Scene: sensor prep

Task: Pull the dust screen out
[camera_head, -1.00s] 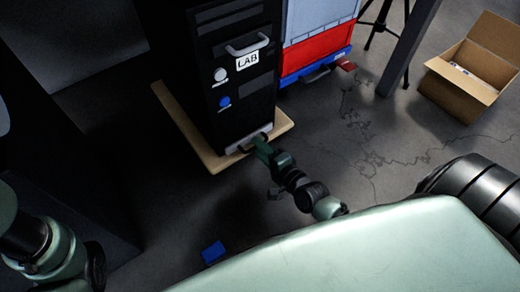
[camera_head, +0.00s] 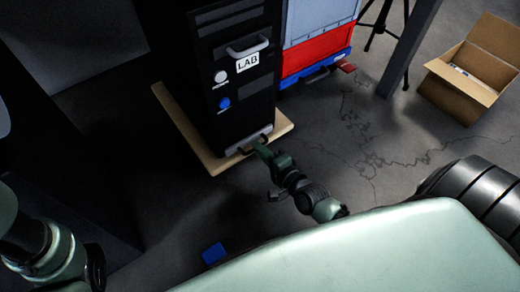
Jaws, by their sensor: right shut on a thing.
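The dust screen (camera_head: 238,148) is a light grey strip at the foot of a black computer tower (camera_head: 235,100). The tower has a LAB label, a white and a blue knob, and a silver handle higher up. My right gripper (camera_head: 257,146) is at the front of the strip, shut on the dust screen's small handle; its fingertips are small and partly hidden. The screen's full length is hidden by the tower. My left arm shows at the lower left, but its gripper is not clearly in view.
The tower stands on a pale wooden board (camera_head: 192,142). A red and blue crate stack (camera_head: 312,55) is behind it at right. An open cardboard box (camera_head: 455,98) and a tripod (camera_head: 383,28) stand further right. A small blue block (camera_head: 213,253) lies on the otherwise clear floor.

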